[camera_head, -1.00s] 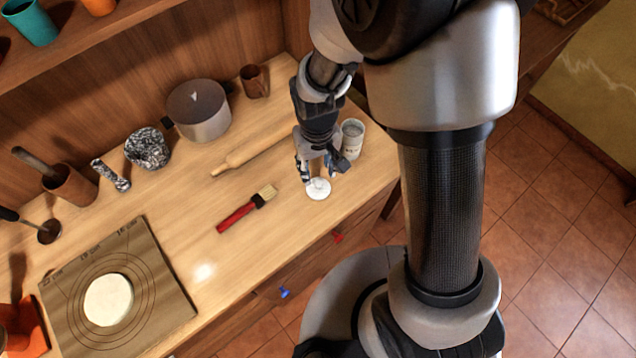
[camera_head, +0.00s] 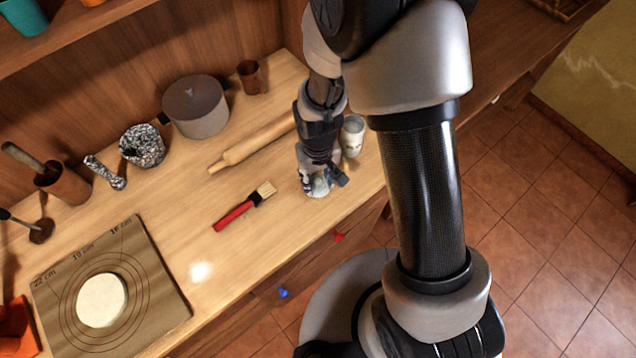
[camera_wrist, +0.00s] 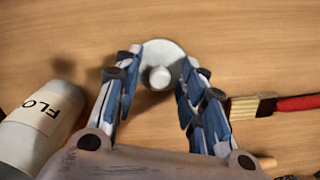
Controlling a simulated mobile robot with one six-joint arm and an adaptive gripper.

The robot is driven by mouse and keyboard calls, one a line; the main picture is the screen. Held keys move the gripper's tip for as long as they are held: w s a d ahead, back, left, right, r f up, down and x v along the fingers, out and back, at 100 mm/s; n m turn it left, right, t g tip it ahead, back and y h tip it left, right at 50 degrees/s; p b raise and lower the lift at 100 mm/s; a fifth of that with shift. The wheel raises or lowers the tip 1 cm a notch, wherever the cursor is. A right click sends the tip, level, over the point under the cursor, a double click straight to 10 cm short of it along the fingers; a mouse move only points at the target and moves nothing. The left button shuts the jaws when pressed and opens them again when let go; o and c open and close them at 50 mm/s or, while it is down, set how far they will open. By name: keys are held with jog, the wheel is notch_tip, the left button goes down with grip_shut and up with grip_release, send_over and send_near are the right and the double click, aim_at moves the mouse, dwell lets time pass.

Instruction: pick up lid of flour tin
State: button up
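The white round lid with a knob (camera_wrist: 160,50) lies flat on the counter. In the wrist view my gripper (camera_wrist: 159,76) is open, with one finger on each side of the knob and a gap to it on both sides. In the head view my gripper (camera_head: 320,182) is low over the lid and hides most of it. The flour tin (camera_wrist: 36,125), with a label starting "FLO", stands without its lid at the left of the wrist view. In the head view the tin (camera_head: 352,136) stands just behind and to the right of my gripper.
A pastry brush (camera_head: 245,206) with a red handle lies left of the lid. A rolling pin (camera_head: 250,145) lies behind it. A lidded pot (camera_head: 195,108), a speckled mortar (camera_head: 142,146) and a board with dough (camera_head: 165,275) are farther left. The counter's front edge is close.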

grip_shut()
dwell(0.3)
